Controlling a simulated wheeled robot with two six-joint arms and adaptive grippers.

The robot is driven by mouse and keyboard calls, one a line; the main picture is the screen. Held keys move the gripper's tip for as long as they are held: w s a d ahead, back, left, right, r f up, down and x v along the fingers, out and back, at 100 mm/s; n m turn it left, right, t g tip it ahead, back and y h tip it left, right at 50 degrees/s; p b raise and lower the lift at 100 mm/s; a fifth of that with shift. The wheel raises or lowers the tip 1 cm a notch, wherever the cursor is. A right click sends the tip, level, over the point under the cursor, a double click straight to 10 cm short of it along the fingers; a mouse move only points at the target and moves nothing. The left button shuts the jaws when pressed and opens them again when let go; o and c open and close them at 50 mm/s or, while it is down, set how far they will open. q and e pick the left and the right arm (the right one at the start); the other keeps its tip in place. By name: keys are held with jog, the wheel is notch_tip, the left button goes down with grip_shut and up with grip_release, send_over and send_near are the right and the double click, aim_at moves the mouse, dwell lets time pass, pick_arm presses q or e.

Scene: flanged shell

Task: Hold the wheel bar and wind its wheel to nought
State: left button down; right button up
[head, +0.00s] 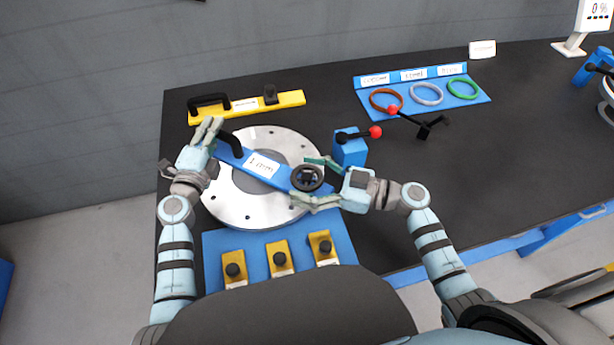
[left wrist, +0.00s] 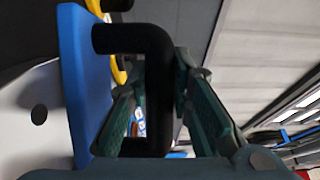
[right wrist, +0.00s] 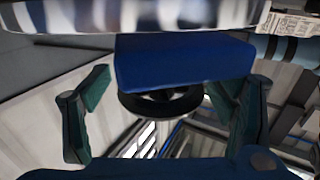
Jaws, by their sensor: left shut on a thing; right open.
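The wheel bar (head: 262,167) is blue with a white label and lies across the grey flanged ring (head: 228,188). Its black handle is at the left end and its black wheel (head: 307,178) at the right end. My left gripper (head: 212,132) is shut on the black handle (left wrist: 155,45), which stands between its fingers in the left wrist view. My right gripper (head: 318,182) is open, its fingers on either side of the wheel. In the right wrist view the wheel (right wrist: 160,103) sits between the spread fingers, apart from them. The wheel's reading is not legible.
A yellow bar (head: 285,101) with a black handle lies behind the ring. A blue block (head: 349,150) with a red-tipped lever stands close to my right gripper. Yellow blocks with black knobs sit on a blue mat (head: 215,247) in front. Coloured rings lie on a blue board (head: 470,106).

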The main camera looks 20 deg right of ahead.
jog(key=c, duration=1.2)
jog(key=shift+d+n+g+y, duration=0.1)
jog(key=shift+n+g+y, duration=0.4)
jog(key=shift+n+g, duration=0.55)
jog(key=shift+n+g+y, duration=0.5)
jog(key=shift+n+g, duration=0.05)
jog(key=shift+g, duration=0.9)
jog(key=o, duration=1.2)
jog(key=v, duration=1.2)
